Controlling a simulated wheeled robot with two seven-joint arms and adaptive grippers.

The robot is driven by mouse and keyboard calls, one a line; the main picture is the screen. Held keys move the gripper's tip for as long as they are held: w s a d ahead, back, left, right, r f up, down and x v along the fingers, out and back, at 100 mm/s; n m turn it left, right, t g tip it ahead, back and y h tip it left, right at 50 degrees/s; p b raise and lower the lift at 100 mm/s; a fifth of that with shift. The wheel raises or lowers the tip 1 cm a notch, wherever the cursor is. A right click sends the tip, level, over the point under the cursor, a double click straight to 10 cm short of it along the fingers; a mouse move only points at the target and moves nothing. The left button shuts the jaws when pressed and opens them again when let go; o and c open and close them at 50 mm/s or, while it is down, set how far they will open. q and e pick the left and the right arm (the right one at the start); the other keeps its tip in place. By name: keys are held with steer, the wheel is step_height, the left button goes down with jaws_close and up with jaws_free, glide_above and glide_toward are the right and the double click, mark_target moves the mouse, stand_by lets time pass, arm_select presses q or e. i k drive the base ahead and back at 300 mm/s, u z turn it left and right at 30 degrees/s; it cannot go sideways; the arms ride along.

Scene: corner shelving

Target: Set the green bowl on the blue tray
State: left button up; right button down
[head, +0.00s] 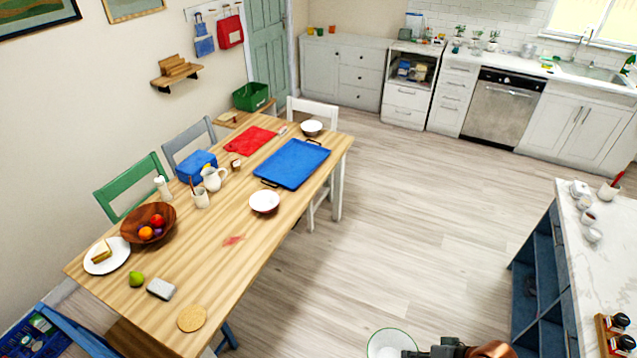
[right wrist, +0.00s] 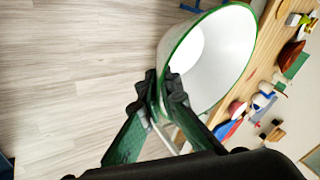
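The green bowl (head: 388,344), white inside with a green rim, shows at the bottom edge of the head view, over the floor to the right of the table. My right gripper (head: 412,353) is at its right side. In the right wrist view the bowl (right wrist: 208,60) is tilted in the picture, and my right gripper (right wrist: 163,90) has its two fingers closed on its wall at the rim. The blue tray (head: 292,164) lies on the far right part of the wooden table, with dark handles and nothing on it. My left gripper is not in view.
White bowls (head: 264,201) and (head: 312,127) stand near the tray's near and far ends. A red mat (head: 251,140), blue box (head: 197,167) and white jug (head: 213,179) are left of it. A marble-topped counter (head: 600,255) stands at right. Floor between is clear.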

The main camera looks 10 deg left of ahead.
mark_target(293, 163)
steer(key=z, duration=0.25)
steer(key=i, duration=2.5)
steer(key=u, duration=1.55)
steer(key=i, duration=0.85)
steer(key=u, duration=0.9)
